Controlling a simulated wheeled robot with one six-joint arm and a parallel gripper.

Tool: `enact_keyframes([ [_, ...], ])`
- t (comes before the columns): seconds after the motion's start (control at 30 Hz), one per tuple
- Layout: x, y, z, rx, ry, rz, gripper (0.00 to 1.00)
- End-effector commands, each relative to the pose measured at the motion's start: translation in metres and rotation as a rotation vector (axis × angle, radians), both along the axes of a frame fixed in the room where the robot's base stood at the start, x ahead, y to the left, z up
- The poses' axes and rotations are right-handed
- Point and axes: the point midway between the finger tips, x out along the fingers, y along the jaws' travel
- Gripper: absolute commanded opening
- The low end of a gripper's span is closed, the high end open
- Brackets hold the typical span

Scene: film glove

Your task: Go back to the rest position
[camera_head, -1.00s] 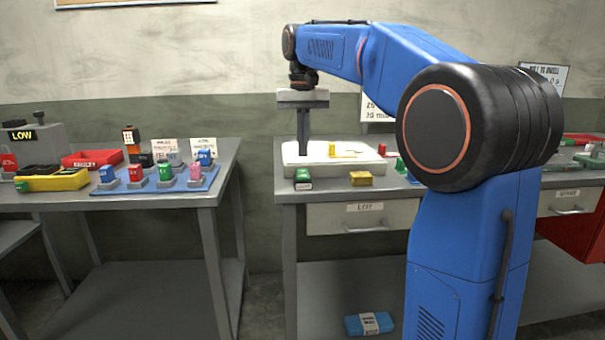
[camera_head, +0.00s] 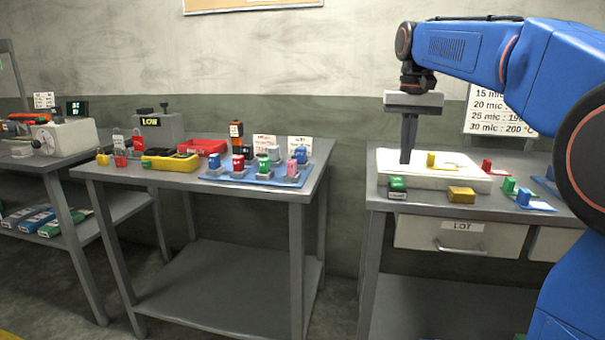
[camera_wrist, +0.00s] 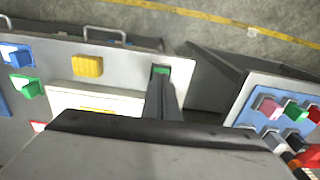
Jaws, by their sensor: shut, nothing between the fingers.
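My gripper (camera_head: 407,160) points straight down over the left end of the white slab on the right-hand bench, its fingers shut and empty. In the wrist view the dark shut fingers (camera_wrist: 163,90) reach out over the bench near its edge. I cannot tell whether the fingertips touch the slab. My blue arm comes in from the right.
A green block (camera_head: 397,184) and a yellow block (camera_head: 461,194) lie in front of the slab. A gap separates this bench from the middle bench, which holds a blue tray (camera_head: 215,178) of several coloured pieces, a red bin (camera_head: 203,146) and a yellow bin (camera_head: 160,163).

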Motion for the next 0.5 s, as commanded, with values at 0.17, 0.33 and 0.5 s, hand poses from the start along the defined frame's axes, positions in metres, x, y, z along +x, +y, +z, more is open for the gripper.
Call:
enact_keyframes([
  [0.17, -0.048, 0.002, -0.019, -0.003, -0.052, 0.036, 0.0],
  [0.33, -0.092, 0.003, -0.044, -0.007, -0.105, 0.072, 0.0],
  [0.5, -0.137, 0.004, -0.075, -0.013, -0.158, 0.108, 0.0],
])
